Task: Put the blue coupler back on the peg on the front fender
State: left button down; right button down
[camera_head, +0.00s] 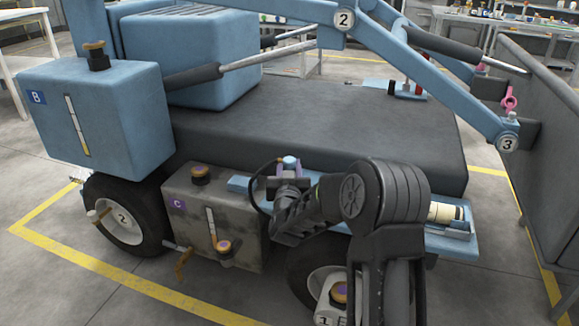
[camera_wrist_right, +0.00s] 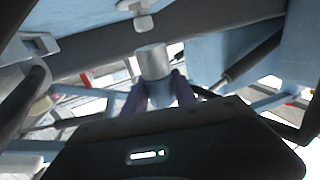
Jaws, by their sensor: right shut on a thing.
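My right gripper (camera_head: 289,171) is shut on the blue coupler (camera_head: 290,160), whose rounded light blue top sticks up between the purple fingers. A black hose curves beside it on the left. The grip is in front of the machine's dark deck, by the light blue fender (camera_head: 455,234). In the right wrist view the coupler (camera_wrist_right: 153,62) shows as a pale cylinder between the fingers, with its end free. A grey knobbed fitting (camera_wrist_right: 141,17) is beyond it; I cannot tell whether this is the peg. The peg is not clearly seen in the head view. My left gripper is not in view.
The grimy tank marked C (camera_head: 185,235) stands left of my gripper, with capped fittings. A cream roll (camera_head: 446,212) lies at the fender's right. The blue tank B (camera_head: 100,110), the boom (camera_head: 440,75) and a grey bucket (camera_head: 550,150) surround the deck.

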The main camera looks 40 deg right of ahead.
jog(key=shift+f+b, duration=1.5)
jog(key=shift+f, duration=0.4)
jog(key=c, duration=0.9)
grip_release()
jog(key=shift+s, duration=0.1)
jog(key=p+v, duration=0.2)
jog(key=v, duration=0.5)
jog(key=shift+s+a, duration=0.25)
